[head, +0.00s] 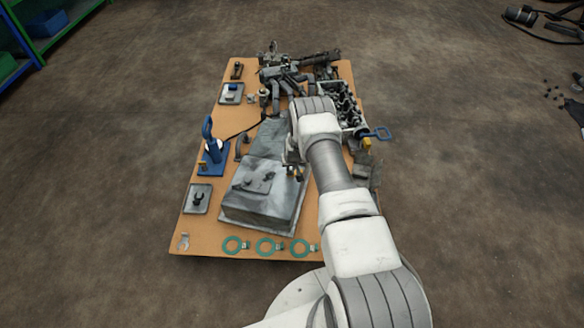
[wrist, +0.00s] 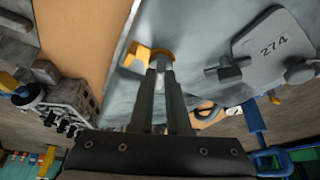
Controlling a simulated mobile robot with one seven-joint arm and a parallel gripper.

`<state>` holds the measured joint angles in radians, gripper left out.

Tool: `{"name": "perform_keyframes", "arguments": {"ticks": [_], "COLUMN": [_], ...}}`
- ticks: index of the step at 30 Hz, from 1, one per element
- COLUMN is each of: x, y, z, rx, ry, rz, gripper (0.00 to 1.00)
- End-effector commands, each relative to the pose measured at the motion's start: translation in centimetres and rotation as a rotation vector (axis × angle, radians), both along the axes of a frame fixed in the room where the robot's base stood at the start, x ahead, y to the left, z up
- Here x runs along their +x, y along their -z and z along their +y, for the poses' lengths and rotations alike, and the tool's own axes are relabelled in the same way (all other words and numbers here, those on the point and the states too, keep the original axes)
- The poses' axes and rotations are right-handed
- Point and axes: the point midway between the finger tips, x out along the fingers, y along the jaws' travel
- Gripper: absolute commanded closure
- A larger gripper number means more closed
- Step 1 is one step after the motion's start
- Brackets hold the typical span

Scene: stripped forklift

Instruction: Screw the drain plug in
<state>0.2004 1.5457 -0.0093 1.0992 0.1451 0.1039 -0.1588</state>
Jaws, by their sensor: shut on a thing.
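In the wrist view, my gripper (wrist: 159,72) is shut on a small pale metal piece, which I take to be the drain plug (wrist: 160,63). Only a little of the plug shows between the dark fingers. The fingertips are at an orange-yellow ring (wrist: 166,54) on the grey metal housing (wrist: 200,45). I cannot tell how deep the plug sits in the ring. In the head view, the grey housing (head: 258,205) lies on the orange-brown bench top, and my gripper (head: 294,172) is at its right side, mostly hidden by my arm.
A grey plate marked 274 (wrist: 272,45) is near the gripper. The bench (head: 200,230) also carries a blue stand (head: 214,155), green rings (head: 233,245) along the front edge, and engine parts (head: 285,75) at the back. The floor around the bench is open.

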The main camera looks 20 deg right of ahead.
Motion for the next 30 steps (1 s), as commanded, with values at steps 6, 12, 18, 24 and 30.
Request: {"name": "perform_keyframes", "arguments": {"ticks": [6, 12, 18, 24, 30], "x": [0.17, 0.23, 0.27, 0.29, 0.28], "y": [-0.15, -0.15, -0.18, -0.18, -0.17], "z": [0.32, 0.46, 0.46, 0.49, 0.48], "rx": [-0.003, -0.002, -0.001, 0.001, 0.001], "ry": [0.179, 0.311, 0.394, 0.434, 0.442], "rz": [-0.002, -0.001, -0.001, -0.001, -0.001], "gripper": [1.0, 1.0, 1.0, 1.0, 1.0]}}
